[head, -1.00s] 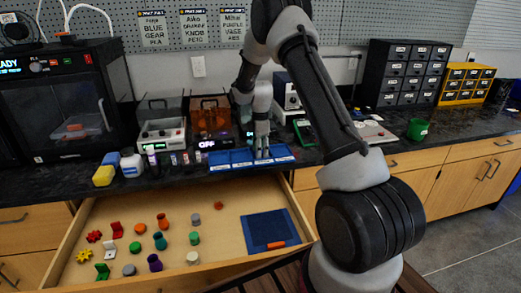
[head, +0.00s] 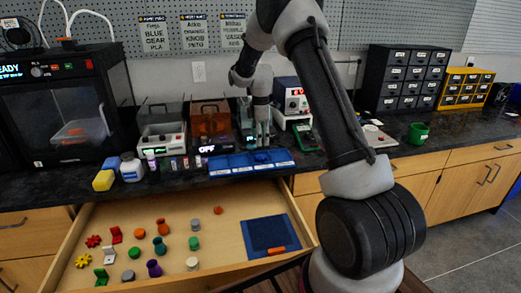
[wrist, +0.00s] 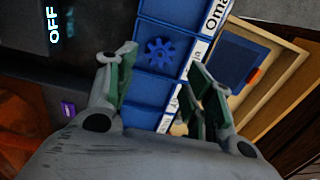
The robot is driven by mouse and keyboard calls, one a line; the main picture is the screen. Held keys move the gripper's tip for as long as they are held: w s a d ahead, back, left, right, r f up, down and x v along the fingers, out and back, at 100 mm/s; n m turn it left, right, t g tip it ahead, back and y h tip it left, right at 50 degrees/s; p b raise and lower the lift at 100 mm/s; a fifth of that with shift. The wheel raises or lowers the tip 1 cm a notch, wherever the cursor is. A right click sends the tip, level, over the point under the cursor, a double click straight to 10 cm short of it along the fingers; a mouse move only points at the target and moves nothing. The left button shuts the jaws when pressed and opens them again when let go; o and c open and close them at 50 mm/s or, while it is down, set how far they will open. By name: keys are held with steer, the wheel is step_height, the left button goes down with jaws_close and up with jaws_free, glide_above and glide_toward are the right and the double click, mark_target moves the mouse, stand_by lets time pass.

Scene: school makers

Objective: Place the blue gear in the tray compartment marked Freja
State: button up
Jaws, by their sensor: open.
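The blue gear (wrist: 160,54) lies flat in one compartment of the blue tray (wrist: 160,86) in the wrist view. That compartment's label is turned and partly hidden, so I cannot read its name; a neighbouring label begins "Oma". In the head view the gear (head: 262,157) is a small dark blue shape in the tray (head: 222,169), at the counter's front edge. My gripper (head: 263,143) is above and just behind the gear, apart from it. In the wrist view my gripper (wrist: 160,92) has its fingers spread with nothing between them.
Machines stand behind the tray, including an orange-brown box (head: 210,127) and a white-fronted unit (head: 291,98). A green cup (head: 418,133) stands to the right.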

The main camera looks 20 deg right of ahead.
steer(key=s+a+r+m+t, duration=0.1)
steer(key=s+r+m, duration=0.3)
steer(key=s+r, duration=0.55)
steer(key=s+a+r+m+t, duration=0.1)
steer(key=s+r+m, duration=0.2)
steer(key=s+r, duration=0.65)
steer(key=s+r+m+t, duration=0.2)
steer(key=s+m, duration=0.6)
steer(key=s, duration=1.3)
steer(key=shift+s+a+r+m, duration=0.25)
steer(key=shift+a+m, duration=0.05)
steer(key=shift+m, duration=0.1)
